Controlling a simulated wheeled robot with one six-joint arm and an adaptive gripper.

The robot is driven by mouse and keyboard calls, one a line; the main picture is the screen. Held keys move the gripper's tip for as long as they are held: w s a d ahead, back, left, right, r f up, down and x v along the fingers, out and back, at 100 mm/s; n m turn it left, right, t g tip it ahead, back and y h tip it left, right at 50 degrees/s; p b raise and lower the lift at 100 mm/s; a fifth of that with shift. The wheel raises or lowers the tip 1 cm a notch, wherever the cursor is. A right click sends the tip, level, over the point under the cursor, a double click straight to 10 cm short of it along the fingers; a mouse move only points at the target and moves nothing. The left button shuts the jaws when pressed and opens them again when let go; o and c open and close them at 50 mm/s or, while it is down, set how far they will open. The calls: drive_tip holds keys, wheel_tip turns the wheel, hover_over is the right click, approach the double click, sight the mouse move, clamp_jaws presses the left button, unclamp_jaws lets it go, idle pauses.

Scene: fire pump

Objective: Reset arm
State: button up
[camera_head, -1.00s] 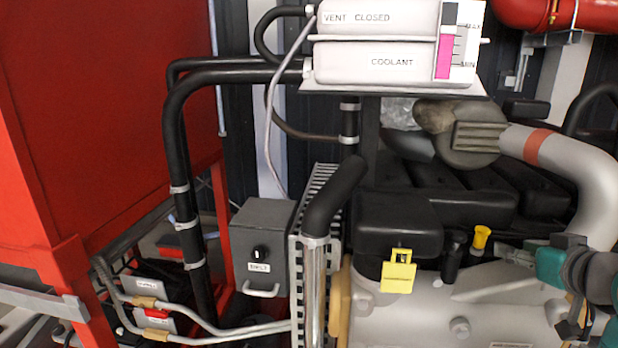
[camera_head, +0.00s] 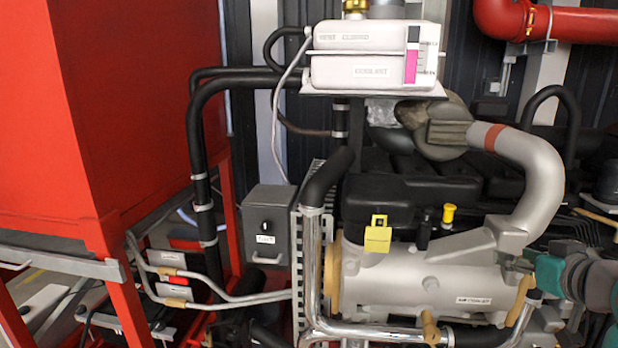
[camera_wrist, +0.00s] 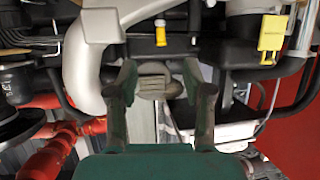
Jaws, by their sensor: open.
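My gripper (camera_wrist: 161,78) is open in the wrist view, its two green-grey fingers spread apart with nothing between their tips. Behind the gap are a grey ribbed housing and a pale strip. In the head view my teal arm enters at the right edge, and my gripper (camera_head: 522,265) is beside the right end of the grey engine block. The fingers are small there, and whether they touch the engine cannot be told.
The grey engine block (camera_head: 400,280) fills the lower middle, with a yellow tag (camera_head: 377,236) and yellow cap (camera_head: 449,213). A white coolant tank (camera_head: 365,70) is above. A grey switch box (camera_head: 268,225) and large red cabinet (camera_head: 120,100) are left.

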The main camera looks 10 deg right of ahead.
drive_tip(key=a+f+m, duration=0.1)
drive_tip(key=a+f, duration=0.3)
drive_tip(key=f, duration=0.5)
drive_tip(key=a+f+m, duration=0.1)
drive_tip(key=a+f, duration=0.3)
drive_tip(key=f, duration=0.5)
drive_tip(key=s+a+f, duration=0.7)
drive_tip(key=s+f, duration=0.2)
drive_tip(key=f, duration=0.2)
drive_tip(key=s+a+f+n, duration=0.1)
drive_tip(key=s+a+f, duration=0.2)
drive_tip(key=s, duration=0.4)
drive_tip(key=s+a+f, duration=0.3)
drive_tip(key=s+a, duration=0.1)
drive_tip(key=s, duration=0.3)
drive_tip(key=s+a+r+n, duration=0.1)
drive_tip(key=s, duration=0.7)
drive_tip(key=s+a+r+n+t+y, duration=0.1)
drive_tip(key=s+a+r, duration=0.1)
drive_tip(key=s, duration=0.6)
drive_tip(key=shift+r+y, duration=0.25)
drive_tip(key=shift+y, duration=0.05)
drive_tip(key=shift+w+a, duration=0.1)
drive_tip(key=shift+c, duration=0.3)
